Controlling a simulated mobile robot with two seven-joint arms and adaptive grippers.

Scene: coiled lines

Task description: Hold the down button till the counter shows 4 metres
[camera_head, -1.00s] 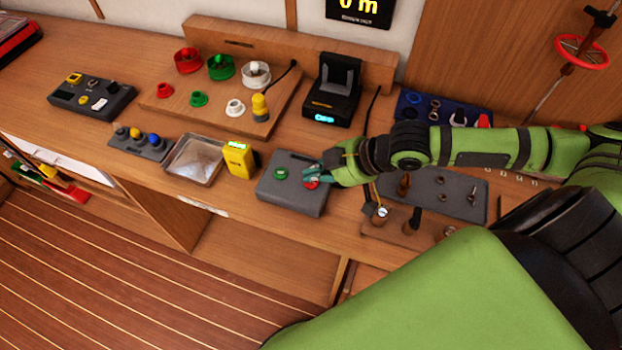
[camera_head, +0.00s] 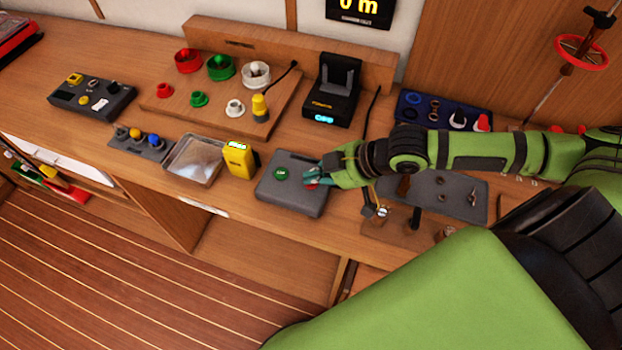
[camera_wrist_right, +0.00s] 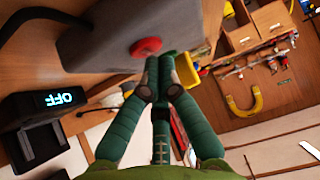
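A grey button box (camera_head: 292,186) lies on the bench with a green button (camera_head: 280,173) and a red button (camera_head: 312,185). The red button also shows in the right wrist view (camera_wrist_right: 146,46). The counter (camera_head: 361,8) on the wall reads 0 m; its top is cut off. My right gripper (camera_head: 313,176) is at the red button and partly covers it. In the right wrist view its fingertips (camera_wrist_right: 158,62) are together, right by the button, with nothing seen between them. I cannot tell whether they press it. My left gripper is not in view.
A yellow handheld device (camera_head: 238,158) and a metal tray (camera_head: 194,160) stand left of the box. A black charger-like unit (camera_head: 332,92) with a lit display, reading OFF in the wrist view, stands behind. A grey tool mat (camera_head: 455,194) lies to the right.

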